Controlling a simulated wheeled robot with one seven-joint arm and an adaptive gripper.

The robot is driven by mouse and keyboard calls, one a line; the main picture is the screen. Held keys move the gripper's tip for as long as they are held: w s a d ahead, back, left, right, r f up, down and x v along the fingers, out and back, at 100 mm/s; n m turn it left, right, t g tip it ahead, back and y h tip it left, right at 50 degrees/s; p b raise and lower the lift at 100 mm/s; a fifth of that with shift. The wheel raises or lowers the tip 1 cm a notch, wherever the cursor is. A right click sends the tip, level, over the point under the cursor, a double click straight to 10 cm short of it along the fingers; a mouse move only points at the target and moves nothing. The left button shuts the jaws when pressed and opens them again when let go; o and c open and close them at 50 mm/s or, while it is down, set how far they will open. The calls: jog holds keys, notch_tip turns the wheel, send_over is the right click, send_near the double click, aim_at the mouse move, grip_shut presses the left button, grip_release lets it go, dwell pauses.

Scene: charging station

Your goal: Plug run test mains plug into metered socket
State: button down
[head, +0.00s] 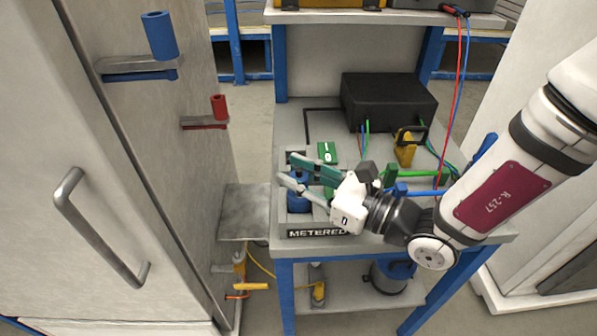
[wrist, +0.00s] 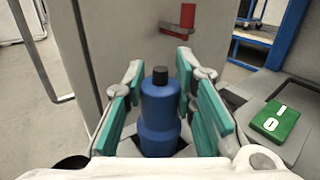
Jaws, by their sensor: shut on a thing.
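The blue plug (head: 299,203), with a black top, stands upright between the teal-padded fingers of my gripper (head: 289,170). It also shows in the wrist view (wrist: 159,118), centred between the pads. My gripper is shut on it, over the front left of the workbench. The METERED label (head: 316,233) is on the bench's front edge, just below the plug. The metered socket itself is hidden under the plug and gripper. I cannot tell whether the plug is seated in it.
A green switch box (head: 327,153) lies behind my gripper. A black box (head: 389,101) with cables and a yellow clamp-like tool (head: 405,148) are farther back. A grey cabinet (head: 150,150) with red and blue handles stands left. Red and blue leads hang at right.

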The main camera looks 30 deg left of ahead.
aim_at(307, 183)
jog(key=shift+f, duration=0.45)
jog(key=c, duration=1.2)
grip_release()
jog(key=d, duration=0.7)
jog(key=shift+s+d, duration=0.25)
